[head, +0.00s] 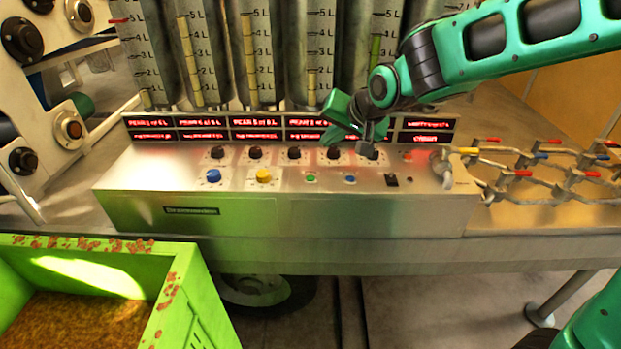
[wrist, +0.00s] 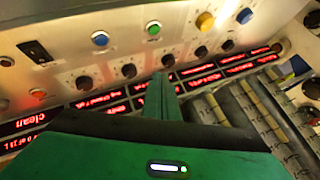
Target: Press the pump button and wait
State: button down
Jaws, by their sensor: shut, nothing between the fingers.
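The steel control panel (head: 380,215) carries a row of buttons: blue (head: 213,175), yellow (head: 263,175), green (head: 310,178) and a second blue one (head: 350,180). I cannot read which of them is the pump button. In the wrist view the green button (wrist: 153,28) and the yellow button (wrist: 205,20) show beyond the fingers. My gripper (head: 328,138) is shut and empty. It hovers by the display strip and the row of black knobs, apart from the coloured buttons. In the wrist view its fingers (wrist: 160,97) point toward the middle knob (wrist: 168,61).
Red-lit displays (head: 150,128) run along the panel's back, below several graduated cylinders (head: 258,50). A lit red-orange light or button (head: 407,156) and a black switch (head: 391,180) sit at the right. Pipework with valves (head: 540,170) lies farther right. A green crate (head: 190,300) stands front left.

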aim_at(311, 179)
jog(key=a, duration=0.2)
jog(key=a+y, duration=0.1)
jog(key=shift+w+a+r, duration=0.15)
jog(key=shift+w+a, duration=0.05)
jog(key=shift+a, duration=0.15)
jog(key=shift+f, duration=4.45)
jog(key=shift+f, duration=0.1)
jog(key=shift+s+f, duration=0.1)
jog(key=shift+f, duration=0.15)
jog(key=shift+f, duration=0.35)
jog(key=shift+r, duration=0.8)
